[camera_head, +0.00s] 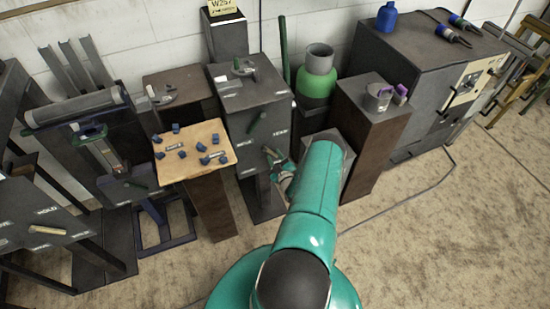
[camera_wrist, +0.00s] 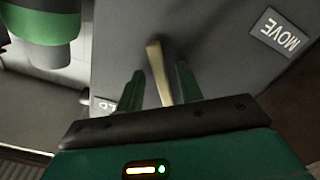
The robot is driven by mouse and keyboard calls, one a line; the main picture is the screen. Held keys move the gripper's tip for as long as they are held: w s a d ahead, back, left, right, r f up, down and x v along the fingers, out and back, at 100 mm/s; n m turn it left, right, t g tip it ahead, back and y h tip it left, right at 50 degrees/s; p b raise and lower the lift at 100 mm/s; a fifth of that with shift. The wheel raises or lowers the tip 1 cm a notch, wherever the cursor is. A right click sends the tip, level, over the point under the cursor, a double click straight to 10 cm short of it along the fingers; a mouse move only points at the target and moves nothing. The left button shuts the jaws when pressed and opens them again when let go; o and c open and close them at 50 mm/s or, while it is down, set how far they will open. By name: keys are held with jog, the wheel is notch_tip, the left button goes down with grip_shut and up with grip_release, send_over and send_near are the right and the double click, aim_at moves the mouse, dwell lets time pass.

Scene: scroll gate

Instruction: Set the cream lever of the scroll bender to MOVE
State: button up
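The cream lever (camera_wrist: 156,68) stands out from a grey panel (camera_wrist: 215,45) in the wrist view. My gripper (camera_wrist: 160,80) has its two green fingers apart, one on each side of the lever, with gaps showing. A MOVE label (camera_wrist: 280,33) is at the upper right of that view. Another label (camera_wrist: 103,104), partly hidden, lies left of the fingers and seems to end in "LD". In the head view my gripper (camera_head: 271,157) is at the front of the grey cabinet (camera_head: 250,95), between its two small labels. The lever is hidden or too small to tell there.
A wooden-topped stand (camera_head: 195,165) with blue pieces is left of the cabinet. A green and grey cylinder (camera_head: 317,75) and a pedestal with a metal mug (camera_head: 377,97) are to the right. Another panel (camera_head: 40,215) with a cream handle is far left. Open floor lies at lower right.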

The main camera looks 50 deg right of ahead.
grip_shut()
jog(key=shift+w+a, duration=0.1)
jog(key=shift+a, duration=0.05)
jog(key=a+m, duration=0.1)
jog(key=m, duration=0.1)
jog(key=w+m, duration=0.1)
jog(key=a+f+m, duration=0.1)
jog(key=m, duration=0.1)
jog(key=shift+w+a+f+m, duration=0.1)
jog(key=shift+w+a+m, duration=0.15)
jog(key=shift+a+m, duration=0.05)
jog(key=a+m, duration=0.1)
jog(key=w+m, duration=0.1)
jog(key=m, duration=0.1)
jog(key=shift+a+m, duration=0.3)
jog(key=shift+a, duration=0.1)
jog(key=shift+w+a+r+m, duration=0.25)
jog(key=shift+a+m, duration=0.15)
jog(key=shift+m, duration=0.4)
jog(key=shift+w+a+r+m, duration=0.15)
jog(key=shift+w+a+m, duration=0.2)
jog(key=shift+m, duration=0.45)
jog(key=shift+w+a+r+m, duration=0.2)
jog(key=shift+a+m, duration=0.25)
jog(key=shift+m, duration=0.35)
jog(key=shift+o, duration=0.3)
grip_release()
